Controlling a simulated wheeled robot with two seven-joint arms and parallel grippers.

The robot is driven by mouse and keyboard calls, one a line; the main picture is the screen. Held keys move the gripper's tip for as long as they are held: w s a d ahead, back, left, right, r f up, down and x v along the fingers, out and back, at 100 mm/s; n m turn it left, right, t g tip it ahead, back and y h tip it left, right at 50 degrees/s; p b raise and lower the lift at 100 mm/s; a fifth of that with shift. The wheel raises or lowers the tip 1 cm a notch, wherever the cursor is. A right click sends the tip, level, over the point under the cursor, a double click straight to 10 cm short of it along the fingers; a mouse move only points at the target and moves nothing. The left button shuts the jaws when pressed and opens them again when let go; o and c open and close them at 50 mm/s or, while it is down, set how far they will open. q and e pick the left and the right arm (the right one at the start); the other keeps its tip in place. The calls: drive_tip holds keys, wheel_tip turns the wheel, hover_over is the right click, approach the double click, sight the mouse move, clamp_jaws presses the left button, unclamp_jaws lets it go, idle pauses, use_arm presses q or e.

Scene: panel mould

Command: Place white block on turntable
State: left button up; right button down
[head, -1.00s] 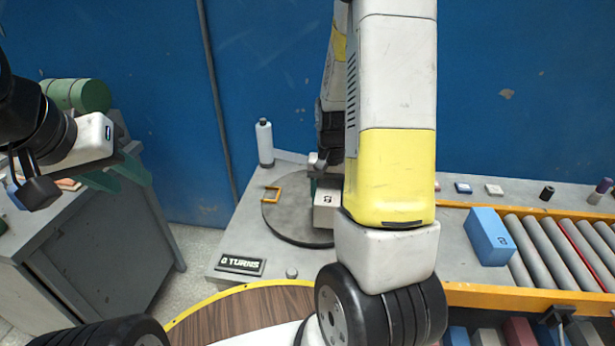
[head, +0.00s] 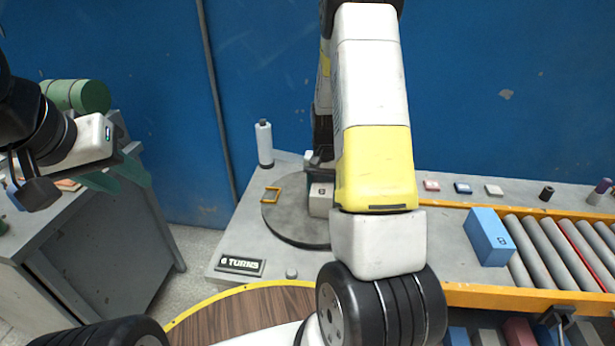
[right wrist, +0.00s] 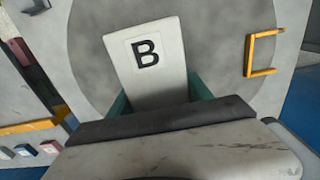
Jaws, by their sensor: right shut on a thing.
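The white block (head: 320,198), marked with a letter, is at the grey round turntable (head: 285,222), over its right part. In the right wrist view the block (right wrist: 150,65) shows a black B and lies against the turntable's grey disc (right wrist: 215,45). My right gripper (right wrist: 150,95) is shut on the block, its green fingers at the block's sides. I cannot tell whether the block touches the disc. My right arm hides part of the turntable in the head view. My left gripper (head: 115,177) is at the far left, by the grey bench; its finger gap is unclear.
A TURNS sign (head: 240,265) is in front. Several small blocks line the back.

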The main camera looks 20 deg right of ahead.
drive_tip(key=shift+c, duration=2.2)
unclamp_jaws()
drive_tip(key=shift+f, duration=0.15)
wheel_tip(320, 180, up, 12)
drive_tip(key=s+a+r+n+t+y, duration=0.1)
drive_tip(key=s+a+r+t, duration=0.2)
drive_tip(key=r, duration=0.4)
drive_tip(key=s+a+r+n, duration=0.2)
drive_tip(key=s+a+r, duration=0.2)
drive_tip(key=s+r, duration=0.2)
drive_tip(key=s+a+r+n+t, duration=0.1)
drive_tip(key=s+a+r, duration=0.1)
drive_tip(key=s, duration=0.4)
drive_tip(key=s+a+r+n+t+y, duration=0.1)
drive_tip(key=s+a+r+t, duration=0.1)
drive_tip(key=s, duration=0.5)
drive_tip(key=shift+a+r+n, duration=0.4)
drive_tip(key=shift+a+r, duration=0.25)
drive_tip(key=shift+a, duration=0.05)
